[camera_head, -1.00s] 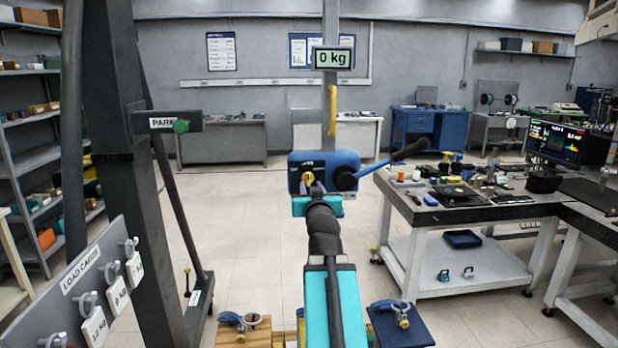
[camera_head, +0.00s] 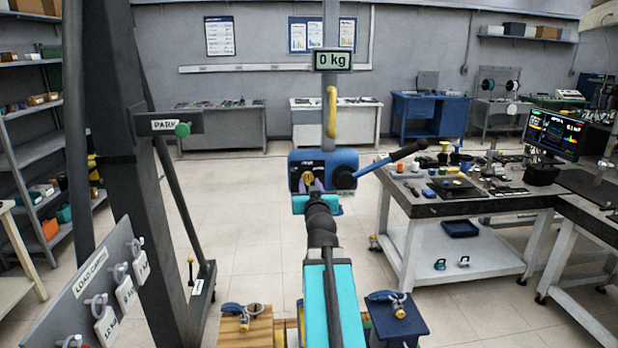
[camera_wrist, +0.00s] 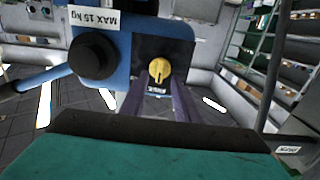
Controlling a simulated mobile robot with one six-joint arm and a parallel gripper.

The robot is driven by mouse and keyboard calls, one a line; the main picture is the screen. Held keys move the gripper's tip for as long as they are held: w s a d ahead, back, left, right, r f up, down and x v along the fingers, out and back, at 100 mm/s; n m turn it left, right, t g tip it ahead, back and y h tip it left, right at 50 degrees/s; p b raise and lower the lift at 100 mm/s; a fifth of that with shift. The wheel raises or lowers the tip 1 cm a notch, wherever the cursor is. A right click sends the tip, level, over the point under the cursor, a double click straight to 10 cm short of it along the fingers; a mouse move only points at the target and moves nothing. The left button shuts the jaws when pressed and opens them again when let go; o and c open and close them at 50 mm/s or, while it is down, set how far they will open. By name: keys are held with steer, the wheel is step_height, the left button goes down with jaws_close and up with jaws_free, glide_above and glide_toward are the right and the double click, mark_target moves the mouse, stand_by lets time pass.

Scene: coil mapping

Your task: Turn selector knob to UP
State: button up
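The selector knob (camera_wrist: 159,70) is a small yellow round knob with a raised bar, on a dark plate on the blue hoist box (camera_head: 345,161). In the wrist view its bar stands near upright, tilted slightly. In the head view the knob (camera_head: 307,177) shows at the left of the box. My gripper (camera_wrist: 163,92) has two dark purple fingers pointing up at the knob. The fingertips lie just below it in the picture, with a gap between them. I cannot tell whether they touch it. A label below the knob is partly hidden by the fingers.
A crank with a blue arm and black grip (camera_head: 409,149) sticks out to the right of the box. A yellow hook (camera_head: 332,112) and a "0 kg" display (camera_head: 332,60) are above. A dark post (camera_head: 110,160) stands left; a cluttered bench (camera_head: 470,205) stands right.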

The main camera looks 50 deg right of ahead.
mark_target(308, 178)
steer(key=shift+r, duration=0.15)
steer(key=shift+p+x, duration=0.45)
steer(key=shift+x, duration=1)
jaws_close()
